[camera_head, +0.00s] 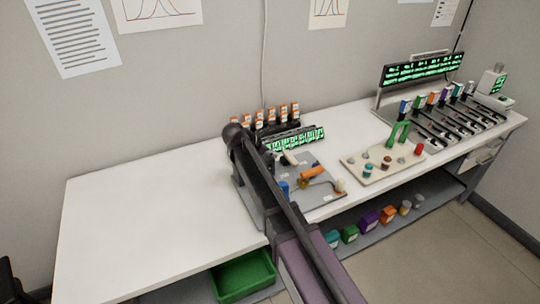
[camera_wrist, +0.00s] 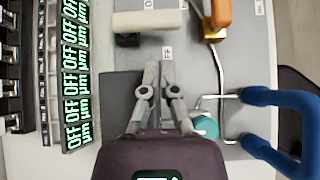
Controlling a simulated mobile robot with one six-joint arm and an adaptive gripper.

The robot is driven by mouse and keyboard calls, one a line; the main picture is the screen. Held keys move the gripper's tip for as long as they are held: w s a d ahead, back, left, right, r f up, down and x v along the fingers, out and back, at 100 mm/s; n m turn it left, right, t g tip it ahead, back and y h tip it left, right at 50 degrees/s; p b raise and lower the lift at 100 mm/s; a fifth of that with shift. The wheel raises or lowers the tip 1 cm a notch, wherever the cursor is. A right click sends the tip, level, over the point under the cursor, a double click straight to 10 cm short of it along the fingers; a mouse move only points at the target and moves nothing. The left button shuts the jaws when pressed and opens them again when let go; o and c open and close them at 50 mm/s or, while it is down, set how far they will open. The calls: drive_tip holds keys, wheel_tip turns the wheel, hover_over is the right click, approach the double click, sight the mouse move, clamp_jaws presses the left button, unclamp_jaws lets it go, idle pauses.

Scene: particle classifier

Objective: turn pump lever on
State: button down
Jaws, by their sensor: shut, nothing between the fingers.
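In the wrist view my gripper (camera_wrist: 159,68) is shut and empty, its fingertips over the control panel just below a cream bar-shaped lever (camera_wrist: 148,22). The lever lies crosswise with a dark block under it, and small labels sit near both ends of its travel. An orange handle (camera_wrist: 220,14) stands on a brass fitting to the right. A blue handle (camera_wrist: 280,115) and a teal knob (camera_wrist: 207,126) are at lower right. I cannot tell from the labels which handle is the pump's. In the head view my arm hides the gripper; the panel (camera_head: 325,196) lies beside it.
A bank of green displays reading OFF (camera_wrist: 75,75) stands left of my gripper. Orange-capped bottles (camera_head: 283,112) stand behind the panel. A beige board with knobs and a green handle (camera_head: 399,134) lies to the right. The left part of the white table (camera_head: 140,215) is clear.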

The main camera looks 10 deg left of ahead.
sight(290, 161)
drive_tip(key=b+x, duration=0.3)
drive_tip(key=x, duration=0.3)
drive_tip(key=shift+d+f+b, duration=0.1)
drive_tip(key=shift+f+b, duration=0.05)
drive_tip(key=shift+b, duration=0.25)
drive_tip(key=shift+w+d+f, duration=0.15)
drive_tip(key=shift+w+d, duration=0.05)
drive_tip(key=shift+d, duration=0.1)
drive_tip(key=shift+a, duration=0.2)
drive_tip(key=shift+s, duration=0.1)
